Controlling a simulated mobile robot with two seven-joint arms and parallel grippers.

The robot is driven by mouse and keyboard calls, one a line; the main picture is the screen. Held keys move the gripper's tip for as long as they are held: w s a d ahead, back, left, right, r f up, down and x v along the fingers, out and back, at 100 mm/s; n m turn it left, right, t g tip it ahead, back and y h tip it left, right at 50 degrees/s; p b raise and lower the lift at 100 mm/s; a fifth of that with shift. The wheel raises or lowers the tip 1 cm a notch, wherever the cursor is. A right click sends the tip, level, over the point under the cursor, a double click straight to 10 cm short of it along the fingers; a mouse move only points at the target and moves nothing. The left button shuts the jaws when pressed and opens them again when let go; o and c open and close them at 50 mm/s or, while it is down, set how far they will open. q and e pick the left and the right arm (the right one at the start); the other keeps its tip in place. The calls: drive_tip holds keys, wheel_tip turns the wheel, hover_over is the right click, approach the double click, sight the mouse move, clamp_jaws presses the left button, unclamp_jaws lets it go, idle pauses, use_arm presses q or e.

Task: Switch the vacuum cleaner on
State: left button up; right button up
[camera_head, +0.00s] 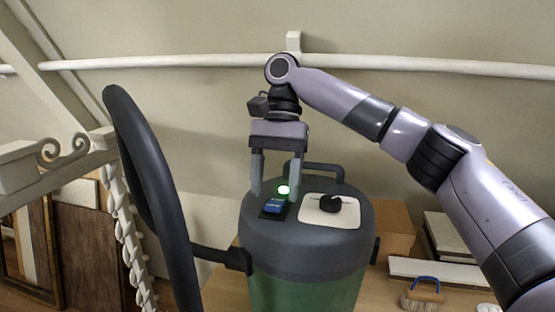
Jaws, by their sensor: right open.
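The vacuum cleaner (330,255) is a canister with a dark grey lid and a green body. A blue rocker switch (273,207) sits on its lid in a black frame. A round green light (283,190) glows just behind the switch. A black knob (331,203) stands on a white plate (312,215) to the right. My right gripper (276,190) is open and points down, its fingers on either side above the switch area. I cannot tell whether a finger touches the lid. Nothing is between the fingers but the view of the light. My left gripper is out of view.
A thick dark hose (150,185) arches up on the left and joins the canister. A dark handle (318,168) rises behind the lid. A brush (424,292), a cardboard box (397,232) and pale boards (450,235) lie at right. A white rail (180,61) runs along the wall.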

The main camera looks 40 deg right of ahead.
sight(278, 200)
drive_tip(key=shift+v, duration=2.55)
